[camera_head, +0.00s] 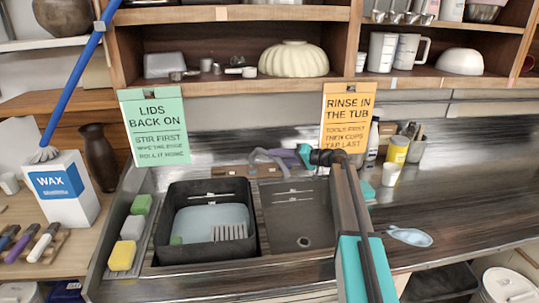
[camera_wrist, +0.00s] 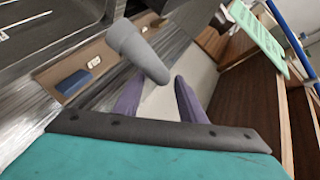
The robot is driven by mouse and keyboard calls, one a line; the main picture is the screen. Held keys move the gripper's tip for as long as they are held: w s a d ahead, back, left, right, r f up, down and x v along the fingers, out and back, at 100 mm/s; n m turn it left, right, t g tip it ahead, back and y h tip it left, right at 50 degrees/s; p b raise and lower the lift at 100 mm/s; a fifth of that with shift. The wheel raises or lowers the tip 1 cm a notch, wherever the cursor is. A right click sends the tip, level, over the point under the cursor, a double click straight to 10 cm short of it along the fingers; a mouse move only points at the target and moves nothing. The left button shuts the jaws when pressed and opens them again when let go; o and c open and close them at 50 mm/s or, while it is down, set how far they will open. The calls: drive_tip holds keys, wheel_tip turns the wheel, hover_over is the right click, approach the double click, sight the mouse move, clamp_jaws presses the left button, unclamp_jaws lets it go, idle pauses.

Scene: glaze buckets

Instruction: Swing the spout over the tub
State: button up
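The black tub (camera_head: 207,251) sits in the left side of the sink. It holds a pale blue surface and a ribbed light piece. A grey rounded spout (camera_wrist: 138,48) shows in the wrist view, with its end just beyond my finger tips. My gripper (camera_wrist: 158,82) has two purple fingers spread apart with a gap between them. In the head view my gripper (camera_head: 268,161) is at the back of the sink, behind the divider between the tub and the right basin. I cannot clearly separate the spout from the fingers there.
The right basin (camera_head: 304,241) is empty. Sponges (camera_head: 132,227) line the left edge. Two signs (camera_head: 155,126) (camera_head: 348,117) hang behind the sink. A yellow container (camera_head: 397,150) and cups stand at the right. A wax box (camera_head: 63,188) stands far left. The right counter is mostly clear.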

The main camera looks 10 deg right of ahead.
sight(271, 157)
drive_tip(key=shift+p+x, duration=0.5)
drive_tip(key=shift+x, duration=1.35)
clamp_jaws()
drive_tip(key=shift+a, duration=0.15)
drive_tip(key=shift+d, duration=0.25)
